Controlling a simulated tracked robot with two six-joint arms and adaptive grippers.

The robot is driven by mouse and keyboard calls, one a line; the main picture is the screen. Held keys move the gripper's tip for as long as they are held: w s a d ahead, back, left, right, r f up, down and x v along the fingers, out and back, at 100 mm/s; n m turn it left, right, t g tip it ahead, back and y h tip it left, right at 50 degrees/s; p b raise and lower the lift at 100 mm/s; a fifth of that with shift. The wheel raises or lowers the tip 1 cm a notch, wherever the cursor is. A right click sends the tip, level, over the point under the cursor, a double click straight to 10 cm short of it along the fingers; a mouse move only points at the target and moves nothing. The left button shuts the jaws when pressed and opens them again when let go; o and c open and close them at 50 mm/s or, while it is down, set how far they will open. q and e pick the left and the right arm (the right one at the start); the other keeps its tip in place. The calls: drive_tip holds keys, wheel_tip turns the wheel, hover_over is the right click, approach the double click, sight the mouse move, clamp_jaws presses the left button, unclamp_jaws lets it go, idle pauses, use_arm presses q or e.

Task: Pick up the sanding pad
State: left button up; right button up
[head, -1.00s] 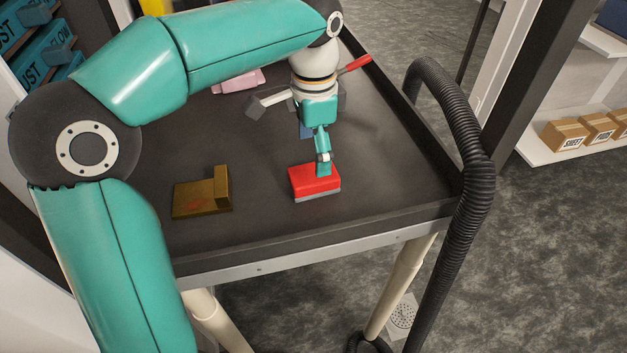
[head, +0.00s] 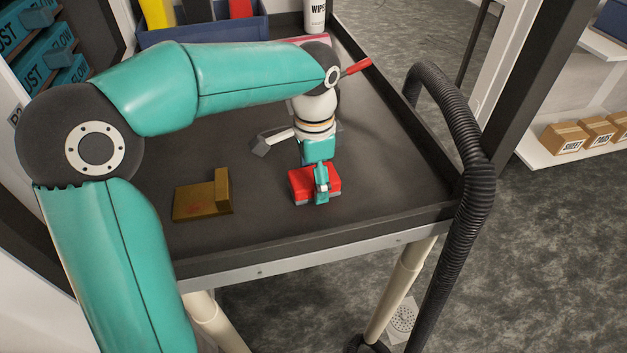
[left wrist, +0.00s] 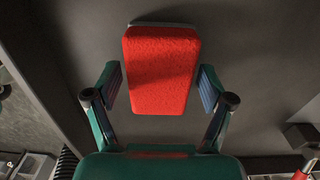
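The sanding pad is a red block with a grey underside (head: 299,190), lying flat on the dark bench top near its front edge. My left gripper (head: 321,192) is low over it, pointing down, and hides part of its middle. In the left wrist view the pad's red face (left wrist: 160,70) lies between the two fingers of the left gripper (left wrist: 159,88). The fingers are open, with a small gap visible on each side of the pad. My right gripper is not in view.
A brown L-shaped block (head: 203,200) lies left of the pad. A tool with a grey head (head: 260,146) and a red handle (head: 355,67) lie behind. A blue bin (head: 210,32) and wipes bottle (head: 315,14) stand at the back. A black hose (head: 470,190) runs along the right edge.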

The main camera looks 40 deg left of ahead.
use_arm(q)
drive_tip(key=c, duration=0.9)
drive_tip(key=shift+o, duration=0.2)
drive_tip(key=shift+r, duration=0.15)
wheel_tip(320, 180, up, 20)
drive_tip(key=p, duration=0.3)
drive_tip(key=shift+p, duration=0.3)
